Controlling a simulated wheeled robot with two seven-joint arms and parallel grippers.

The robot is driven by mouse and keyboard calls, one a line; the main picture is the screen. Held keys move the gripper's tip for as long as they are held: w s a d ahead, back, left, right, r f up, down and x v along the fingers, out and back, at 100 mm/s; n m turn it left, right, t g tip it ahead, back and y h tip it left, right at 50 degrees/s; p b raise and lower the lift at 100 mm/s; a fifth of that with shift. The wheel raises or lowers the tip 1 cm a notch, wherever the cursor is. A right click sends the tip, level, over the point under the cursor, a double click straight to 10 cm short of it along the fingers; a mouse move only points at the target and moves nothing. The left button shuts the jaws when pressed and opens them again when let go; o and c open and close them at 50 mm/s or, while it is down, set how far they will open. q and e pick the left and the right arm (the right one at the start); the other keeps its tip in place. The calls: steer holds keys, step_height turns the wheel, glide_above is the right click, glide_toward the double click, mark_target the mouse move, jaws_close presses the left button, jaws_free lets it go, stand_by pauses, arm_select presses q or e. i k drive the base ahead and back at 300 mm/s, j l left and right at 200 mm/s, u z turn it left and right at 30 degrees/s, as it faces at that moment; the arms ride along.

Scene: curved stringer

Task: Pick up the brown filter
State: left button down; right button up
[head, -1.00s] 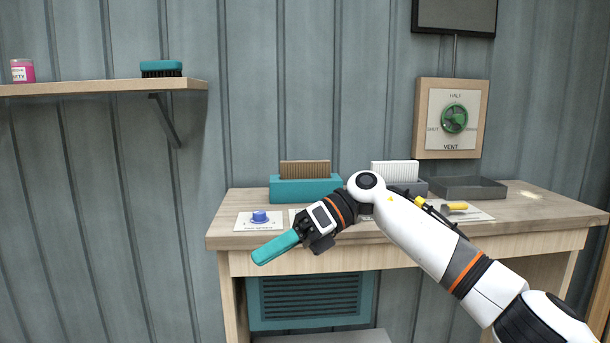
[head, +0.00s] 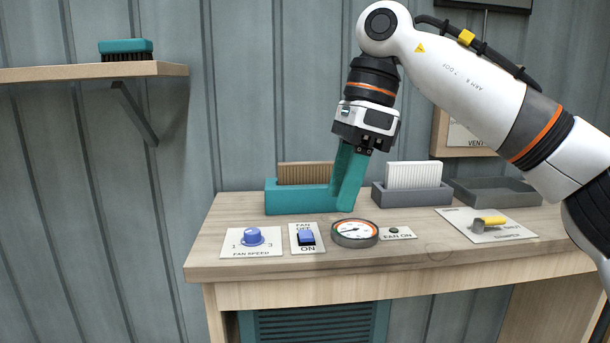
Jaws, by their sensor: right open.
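The brown filter (head: 305,173) is a pleated panel standing upright in a teal holder (head: 292,200) at the back left of the workbench. My right gripper (head: 343,202) has teal fingers and points down, just in front of the holder's right end. Its fingers are apart with nothing seen between them, and they cover the right end of the holder and come near the filter's right edge. Whether they touch the holder cannot be told. My left gripper is not in view.
A white filter (head: 413,175) stands in a grey holder (head: 412,195) to the right, with an empty dark tray (head: 494,190) beyond. On the bench (head: 380,265) are a blue knob (head: 252,237), a fan switch (head: 306,237), a round gauge (head: 354,232) and a yellow-handled lever (head: 489,221). A shelf (head: 70,72) holds a brush (head: 125,49).

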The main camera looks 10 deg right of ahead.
mark_target(314, 173)
steer(key=i, duration=1.4)
